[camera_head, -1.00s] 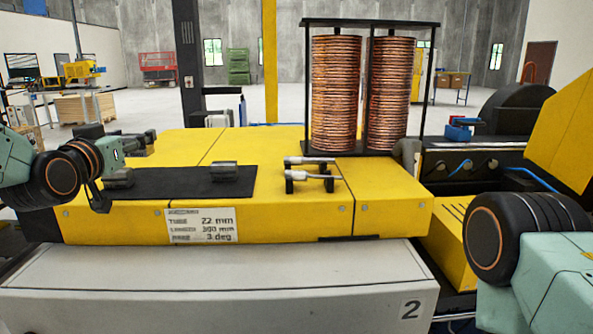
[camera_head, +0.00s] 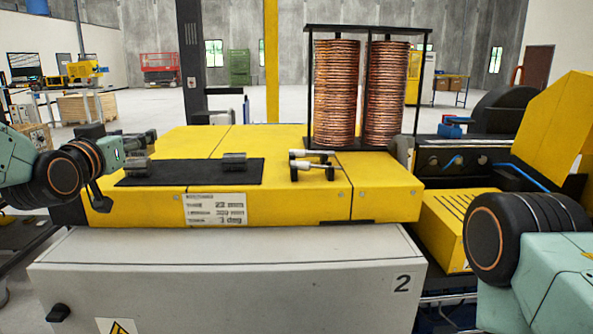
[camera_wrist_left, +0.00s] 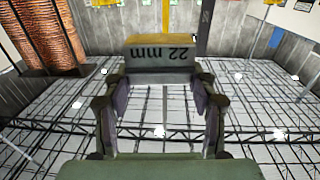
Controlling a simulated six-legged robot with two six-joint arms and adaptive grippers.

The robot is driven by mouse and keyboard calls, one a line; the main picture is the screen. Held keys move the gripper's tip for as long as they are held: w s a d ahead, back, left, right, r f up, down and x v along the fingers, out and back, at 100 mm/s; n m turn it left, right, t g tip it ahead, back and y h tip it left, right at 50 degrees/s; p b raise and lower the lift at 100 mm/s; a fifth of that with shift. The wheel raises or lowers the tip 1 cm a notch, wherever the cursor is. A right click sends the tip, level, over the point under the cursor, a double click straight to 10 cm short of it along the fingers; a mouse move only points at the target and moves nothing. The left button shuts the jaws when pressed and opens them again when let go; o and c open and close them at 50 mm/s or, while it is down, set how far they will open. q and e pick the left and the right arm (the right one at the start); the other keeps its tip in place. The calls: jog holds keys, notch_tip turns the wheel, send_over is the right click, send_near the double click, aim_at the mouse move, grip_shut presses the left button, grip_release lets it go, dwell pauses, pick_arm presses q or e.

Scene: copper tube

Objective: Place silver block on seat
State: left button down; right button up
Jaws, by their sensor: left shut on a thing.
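My left gripper (camera_wrist_left: 160,95) is shut on a grey block (camera_wrist_left: 160,55) in the left wrist view. In the head view the left gripper (camera_head: 101,193) is at the left, by the yellow bench's front left corner; the held block is not clear there. I cannot tell which part is the seat. My right arm shows at lower right, but its gripper is out of view.
A label plate (camera_head: 215,208) is on the front, above a white cabinet (camera_head: 230,275). Dark machinery (camera_head: 455,155) is at right.

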aim_at(146, 153)
pick_arm(q)
jog(key=shift+m+h, duration=0.7)
jog(key=shift+h, duration=0.2)
jog(key=s+d+f, duration=0.2)
jog(key=f, duration=0.1)
jog(key=shift+s+d, duration=0.25)
jog(key=shift+s, duration=0.05)
jog(key=s+d+f+m+g+h, duration=0.4)
jog(key=s+d+f+m+h, duration=0.15)
jog(key=s+f, duration=0.6)
jog(key=s+d+f+m+g+h, duration=0.35)
jog(key=s+d+f+h, duration=0.45)
jog(key=f, duration=0.6)
notch_tip(146, 153, down, 10)
jog(key=n+t+y+b, duration=0.4)
jog(key=y+b, duration=0.3)
jog(key=b, duration=0.3)
jog(key=shift+s+a+f+n+t+b, duration=0.25)
jog(key=shift+s+a+n+t+b, duration=0.15)
jog(key=shift+t, duration=0.25)
pick_arm(e)
notch_tip(146, 153, down, 11)
jog(key=shift+d, duration=0.35)
